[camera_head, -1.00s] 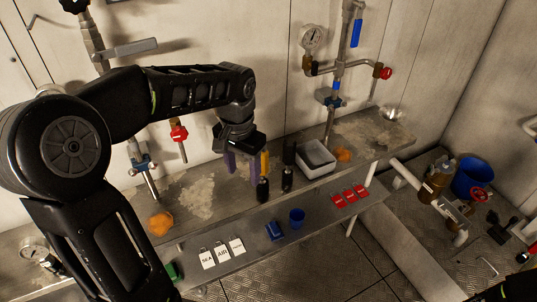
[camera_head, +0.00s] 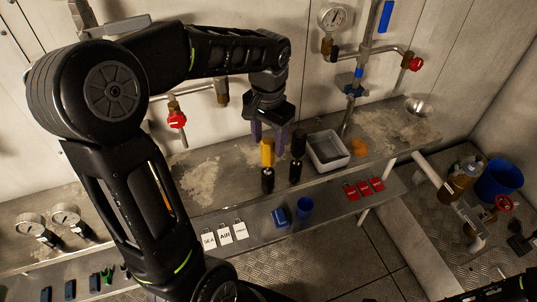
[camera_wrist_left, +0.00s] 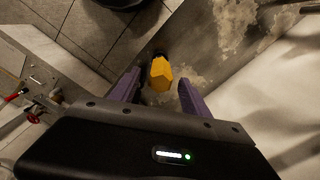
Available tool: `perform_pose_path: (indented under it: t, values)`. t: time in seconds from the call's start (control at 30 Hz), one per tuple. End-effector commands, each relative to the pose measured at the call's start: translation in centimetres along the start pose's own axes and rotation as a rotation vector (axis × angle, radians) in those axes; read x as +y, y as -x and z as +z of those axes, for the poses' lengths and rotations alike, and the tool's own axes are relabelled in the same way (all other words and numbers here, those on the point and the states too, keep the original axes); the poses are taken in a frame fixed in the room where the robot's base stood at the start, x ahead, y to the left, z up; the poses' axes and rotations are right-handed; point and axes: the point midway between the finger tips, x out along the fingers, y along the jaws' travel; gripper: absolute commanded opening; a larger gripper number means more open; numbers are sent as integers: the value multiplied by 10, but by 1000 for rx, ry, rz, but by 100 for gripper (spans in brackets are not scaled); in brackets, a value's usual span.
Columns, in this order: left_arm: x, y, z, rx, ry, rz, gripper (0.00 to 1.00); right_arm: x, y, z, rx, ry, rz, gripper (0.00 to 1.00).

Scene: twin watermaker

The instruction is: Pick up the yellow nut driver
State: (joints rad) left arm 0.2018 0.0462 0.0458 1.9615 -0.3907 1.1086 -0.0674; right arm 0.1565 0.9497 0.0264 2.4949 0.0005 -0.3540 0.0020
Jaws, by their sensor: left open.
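The yellow nut driver (camera_head: 267,152) stands upright at the front edge of the upper shelf. A black cylindrical piece (camera_head: 267,180) shows directly below it. My left gripper (camera_head: 270,138) points down over it, with its two purple fingers apart near the yellow top. In the left wrist view, the yellow top (camera_wrist_left: 160,74) shows between the open fingers (camera_wrist_left: 159,80), with a visible gap to each. The fingers do not appear to grip it.
A black driver (camera_head: 298,143) stands close to the right of the yellow one. Pipes with valves rise behind.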

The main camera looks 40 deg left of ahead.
Motion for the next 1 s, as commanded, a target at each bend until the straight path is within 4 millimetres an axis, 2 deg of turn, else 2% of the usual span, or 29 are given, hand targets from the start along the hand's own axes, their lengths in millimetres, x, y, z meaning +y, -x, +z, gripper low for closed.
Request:
perform_pose_path:
  t: [0.13,0.53,0.8,1.0]
  values:
    - [0,-14,0,-2,0,0,55,0,1,0,0,0,0,36]
    - [0,-21,1,-3,0,1,55,-1,3,0,-1,-1,1,36]
    - [0,-59,1,-4,-1,1,55,-3,10,1,-3,-2,4,36]
    - [0,-68,1,0,1,1,55,-3,10,1,-3,-3,4,36]
